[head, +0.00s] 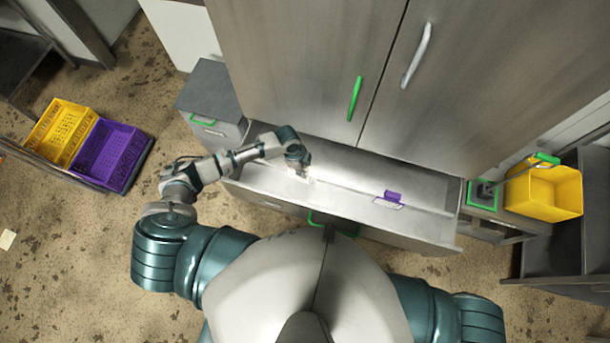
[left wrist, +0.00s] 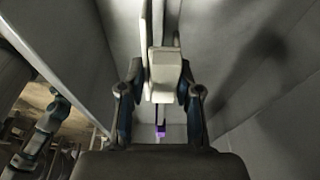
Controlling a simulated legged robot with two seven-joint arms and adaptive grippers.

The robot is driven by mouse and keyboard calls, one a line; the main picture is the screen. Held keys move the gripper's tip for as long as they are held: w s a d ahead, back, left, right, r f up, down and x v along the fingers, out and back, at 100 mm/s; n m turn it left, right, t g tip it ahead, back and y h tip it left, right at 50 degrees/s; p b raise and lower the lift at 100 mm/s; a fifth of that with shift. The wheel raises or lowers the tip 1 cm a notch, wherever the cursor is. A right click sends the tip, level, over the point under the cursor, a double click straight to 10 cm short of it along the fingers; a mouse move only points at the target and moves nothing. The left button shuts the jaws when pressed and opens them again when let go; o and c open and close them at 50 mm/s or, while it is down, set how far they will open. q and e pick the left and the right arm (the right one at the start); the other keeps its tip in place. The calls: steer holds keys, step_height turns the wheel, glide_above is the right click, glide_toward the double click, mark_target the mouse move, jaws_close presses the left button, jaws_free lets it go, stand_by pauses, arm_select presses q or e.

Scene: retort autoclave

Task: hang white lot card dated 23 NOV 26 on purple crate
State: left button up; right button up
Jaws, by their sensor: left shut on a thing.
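My left gripper (head: 301,167) reaches down into an open steel drawer (head: 345,191). It is shut on a white card (head: 304,179), whose writing and date I cannot read. The left wrist view shows the pale card (left wrist: 166,68) between the fingers of the left gripper (left wrist: 161,92). A second card with a purple part (head: 392,196) lies in the drawer further right. The purple crate (head: 106,154) sits at the far left, away from the gripper, with no card visible on it. My right gripper is out of view.
A yellow crate (head: 62,130) stands beside the purple one on a low dark support. A cabinet (head: 300,60) with a green handle (head: 355,98) rises behind the drawer. A yellow bin (head: 545,193) stands at right.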

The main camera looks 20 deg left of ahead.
arm_select(q)
steer(key=s+r+p, duration=0.1)
steer(key=s+p, duration=0.4)
steer(key=s, duration=0.1)
steer(key=shift+r, duration=0.35)
steer(key=shift+a, duration=0.1)
